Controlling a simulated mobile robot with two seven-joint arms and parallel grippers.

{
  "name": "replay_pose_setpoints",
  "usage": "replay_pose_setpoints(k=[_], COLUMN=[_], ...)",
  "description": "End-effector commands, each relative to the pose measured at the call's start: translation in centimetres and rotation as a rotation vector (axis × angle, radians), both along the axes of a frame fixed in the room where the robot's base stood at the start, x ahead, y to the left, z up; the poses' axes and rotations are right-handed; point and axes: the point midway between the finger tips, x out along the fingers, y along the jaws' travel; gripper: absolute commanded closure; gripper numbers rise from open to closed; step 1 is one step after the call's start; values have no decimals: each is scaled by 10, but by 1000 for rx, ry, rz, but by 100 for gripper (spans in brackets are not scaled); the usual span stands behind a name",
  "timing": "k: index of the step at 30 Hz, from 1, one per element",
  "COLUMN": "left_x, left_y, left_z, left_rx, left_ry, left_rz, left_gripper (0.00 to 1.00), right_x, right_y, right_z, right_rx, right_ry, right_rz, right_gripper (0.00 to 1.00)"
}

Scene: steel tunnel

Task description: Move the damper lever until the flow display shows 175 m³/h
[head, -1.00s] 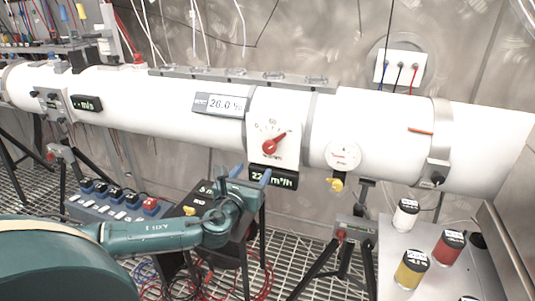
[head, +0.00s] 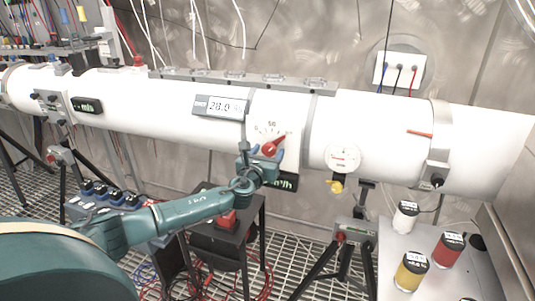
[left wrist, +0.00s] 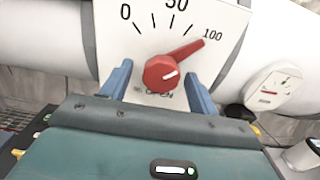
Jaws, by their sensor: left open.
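The damper lever is a red knob with a pointer (head: 272,146) on a white scale plate (head: 275,126) on the pipe. In the left wrist view the red knob (left wrist: 163,73) has its pointer close to the 100 mark. My left gripper (head: 267,152) is open in front of the plate, with its blue fingers to either side of the knob. In the left wrist view the fingers (left wrist: 161,85) look apart from the knob. The flow display (head: 288,182) below the plate is mostly hidden by my gripper; only the end of its unit shows. My right gripper is not in view.
A small display (head: 220,105) on the pipe reads about 28.0. A round gauge (head: 343,157) with a yellow fitting sits right of the plate. A tripod (head: 352,235) and a table with lidded jars (head: 448,248) stand at the right.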

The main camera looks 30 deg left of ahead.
Motion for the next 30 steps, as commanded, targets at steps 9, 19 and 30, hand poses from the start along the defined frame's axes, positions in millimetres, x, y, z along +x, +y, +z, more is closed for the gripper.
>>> replay_pose_setpoints(k=[9, 19, 30], left_x=[0, -1, 0], left_y=[0, 0, -3], left_z=[0, 0, -3], left_rx=[-1, -1, -330], left_ry=[0, 1, -78], left_rz=[0, 0, -1], left_gripper=[57, 84, 84], right_x=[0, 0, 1], right_y=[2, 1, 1], right_z=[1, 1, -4], right_rx=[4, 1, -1], right_ry=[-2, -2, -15], right_rz=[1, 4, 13], right_gripper=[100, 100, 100])
